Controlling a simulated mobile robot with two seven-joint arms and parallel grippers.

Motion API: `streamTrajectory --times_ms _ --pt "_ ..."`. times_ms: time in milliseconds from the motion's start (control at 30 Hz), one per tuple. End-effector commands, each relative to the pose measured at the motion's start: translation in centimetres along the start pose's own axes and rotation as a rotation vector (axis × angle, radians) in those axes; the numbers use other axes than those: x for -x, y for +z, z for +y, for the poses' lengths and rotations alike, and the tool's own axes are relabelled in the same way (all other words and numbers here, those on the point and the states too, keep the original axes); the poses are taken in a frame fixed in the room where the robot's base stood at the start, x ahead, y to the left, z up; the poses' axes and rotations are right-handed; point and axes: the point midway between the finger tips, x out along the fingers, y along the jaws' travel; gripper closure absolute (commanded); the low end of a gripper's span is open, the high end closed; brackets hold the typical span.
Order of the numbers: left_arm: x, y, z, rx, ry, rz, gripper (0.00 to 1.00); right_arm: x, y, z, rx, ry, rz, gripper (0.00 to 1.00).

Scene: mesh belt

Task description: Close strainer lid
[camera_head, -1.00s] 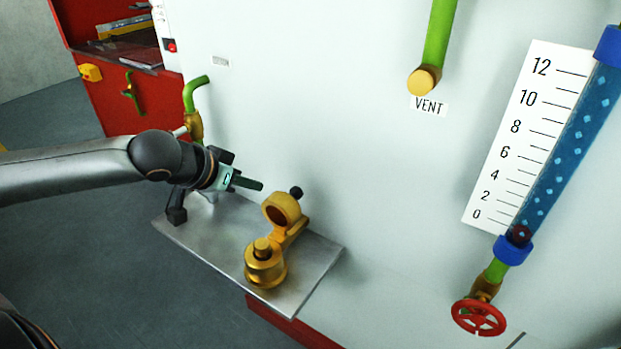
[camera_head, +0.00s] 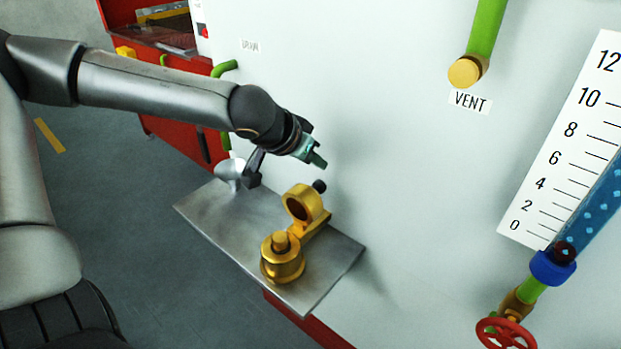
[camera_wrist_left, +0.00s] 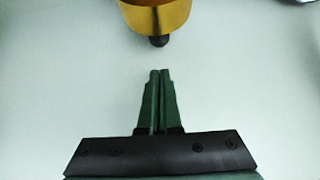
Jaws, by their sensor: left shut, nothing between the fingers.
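The brass strainer (camera_head: 283,262) stands on a metal shelf. Its ring-shaped brass lid (camera_head: 303,203) is swung up and open on the hinge arm behind the body, with a black knob (camera_head: 320,186) on its far side. My left gripper (camera_head: 318,162) is shut and empty, just above and behind the raised lid, close to the white wall and apart from the lid. In the left wrist view the shut green fingers (camera_wrist_left: 158,72) point toward the lid (camera_wrist_left: 155,15) and its dark knob (camera_wrist_left: 159,41), with a gap between. My right gripper is not in view.
The metal shelf (camera_head: 225,225) juts from the white wall (camera_head: 400,180). A grey funnel-like piece (camera_head: 230,170) is at its back left, partly behind my arm. A green vent pipe (camera_head: 484,30), a scale (camera_head: 560,150) and a red valve wheel (camera_head: 506,333) are to the right.

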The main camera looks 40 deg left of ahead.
Motion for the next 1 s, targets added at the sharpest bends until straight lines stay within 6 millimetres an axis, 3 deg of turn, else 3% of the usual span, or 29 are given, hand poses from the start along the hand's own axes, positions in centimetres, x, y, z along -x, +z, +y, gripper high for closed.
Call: streamTrajectory --times_ms 233,300,500,1000 --pt "-4.0 0.2 0.1 -0.003 0.001 -0.003 1.00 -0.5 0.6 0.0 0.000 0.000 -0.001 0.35" --pt "-2.5 0.9 0.0 0.003 0.004 0.001 1.00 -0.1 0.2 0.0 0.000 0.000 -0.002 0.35" --pt "-1.3 2.5 0.0 0.001 0.002 0.001 1.00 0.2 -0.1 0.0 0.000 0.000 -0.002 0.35" --pt "-1.0 3.1 0.0 -0.001 0.000 0.001 1.00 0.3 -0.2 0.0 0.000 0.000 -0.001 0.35"
